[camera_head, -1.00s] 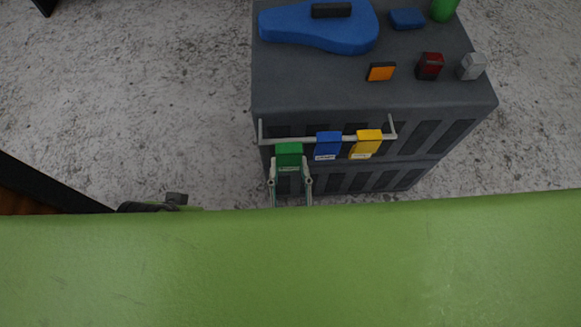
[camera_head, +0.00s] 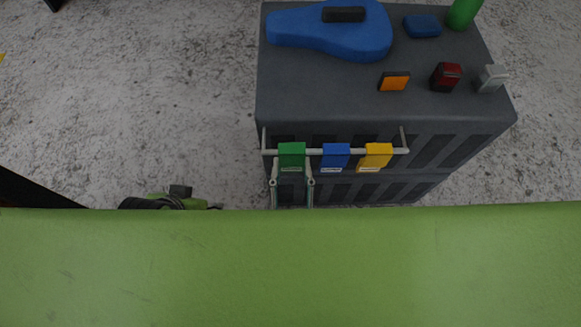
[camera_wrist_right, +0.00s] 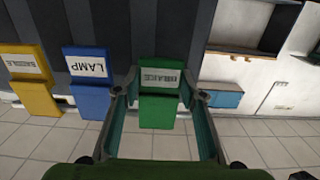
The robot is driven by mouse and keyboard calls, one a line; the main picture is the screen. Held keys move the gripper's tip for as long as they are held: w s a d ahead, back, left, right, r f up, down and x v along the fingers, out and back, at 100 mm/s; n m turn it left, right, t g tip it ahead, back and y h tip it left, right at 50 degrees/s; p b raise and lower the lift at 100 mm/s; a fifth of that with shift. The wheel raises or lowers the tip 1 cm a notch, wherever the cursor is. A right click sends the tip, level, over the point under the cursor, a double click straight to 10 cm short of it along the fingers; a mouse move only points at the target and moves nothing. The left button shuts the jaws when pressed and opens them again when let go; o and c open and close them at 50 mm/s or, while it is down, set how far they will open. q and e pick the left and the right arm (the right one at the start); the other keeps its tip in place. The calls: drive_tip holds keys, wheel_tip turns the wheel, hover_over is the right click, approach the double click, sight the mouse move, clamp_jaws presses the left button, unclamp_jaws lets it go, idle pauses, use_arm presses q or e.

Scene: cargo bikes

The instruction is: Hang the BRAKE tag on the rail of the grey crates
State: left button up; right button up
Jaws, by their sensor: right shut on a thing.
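The green BRAKE tag (camera_head: 292,157) is at the left part of the light rail (camera_head: 400,151) on the front of the grey crates (camera_head: 315,95). My right gripper (camera_head: 292,166) is shut on it, a finger on each side. The tag's top is level with the blue and yellow tags and covers the rail there. I cannot tell whether it is hooked over the rail. In the right wrist view the tag (camera_wrist_right: 159,100) hangs upright between the fingers (camera_wrist_right: 160,84), its label upside down. My left gripper (camera_head: 160,202) is mostly hidden at the lower left.
A blue LAMP tag (camera_head: 336,155) and a yellow tag (camera_head: 376,156) hang to the right on the same rail. On the crate top lie a blue case (camera_head: 345,35), an orange reflector (camera_head: 394,81), a red lamp (camera_head: 446,75) and a blue block (camera_head: 422,26).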

drive_tip(key=shift+d+f, duration=0.1)
drive_tip(key=shift+f, duration=0.05)
use_arm(q)
drive_tip(key=shift+w+d+r, duration=0.1)
drive_tip(key=shift+w, duration=0.2)
use_arm(e)
drive_tip(key=o, duration=1.1)
